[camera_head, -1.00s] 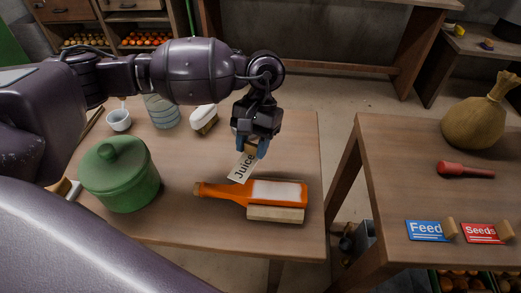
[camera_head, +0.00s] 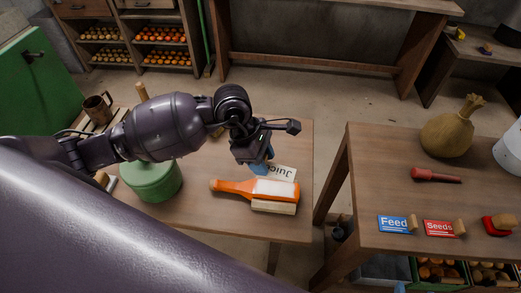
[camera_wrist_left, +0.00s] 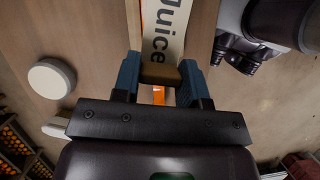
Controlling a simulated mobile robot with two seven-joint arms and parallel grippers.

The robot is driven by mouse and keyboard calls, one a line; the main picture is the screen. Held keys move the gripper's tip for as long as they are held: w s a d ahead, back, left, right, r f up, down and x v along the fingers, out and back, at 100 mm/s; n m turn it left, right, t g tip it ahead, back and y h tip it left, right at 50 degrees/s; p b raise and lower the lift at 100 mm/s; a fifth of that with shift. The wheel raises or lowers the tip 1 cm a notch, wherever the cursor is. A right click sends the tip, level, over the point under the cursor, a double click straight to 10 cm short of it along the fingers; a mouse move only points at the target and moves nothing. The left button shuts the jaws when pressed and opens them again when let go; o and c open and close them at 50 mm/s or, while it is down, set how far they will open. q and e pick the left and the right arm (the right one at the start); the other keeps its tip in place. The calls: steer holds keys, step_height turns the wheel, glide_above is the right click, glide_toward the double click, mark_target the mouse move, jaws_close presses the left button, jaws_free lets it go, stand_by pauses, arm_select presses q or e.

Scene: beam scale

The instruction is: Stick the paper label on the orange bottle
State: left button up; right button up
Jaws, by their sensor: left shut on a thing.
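The orange bottle (camera_head: 232,187) lies on its side on a wooden block (camera_head: 273,207), neck to the left, with a pale blank patch (camera_head: 275,188) on its body. My left gripper (camera_head: 261,163) is just behind the bottle, its blue fingers shut on the small wooden grip of the "Juice" paper label. The label (camera_head: 284,172) extends to the right along the bottle's far side; I cannot tell whether they touch. The left wrist view shows the label (camera_wrist_left: 165,35) beyond the wooden grip (camera_wrist_left: 160,73), with a bit of orange bottle (camera_wrist_left: 158,95) below.
A green lidded pot (camera_head: 152,182) stands left of the bottle. On the separate right table are a blue Feed label (camera_head: 393,224), a red Seeds label (camera_head: 438,228), a red tool (camera_head: 432,175) and a sack (camera_head: 450,132). A gap separates the tables.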

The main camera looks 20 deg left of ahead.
arm_select(q)
steer(key=shift+s+r+n+t+p, duration=0.3)
steer(key=shift+n+t+p, duration=0.1)
steer(key=shift+n, duration=0.5)
steer(key=shift+f, duration=0.1)
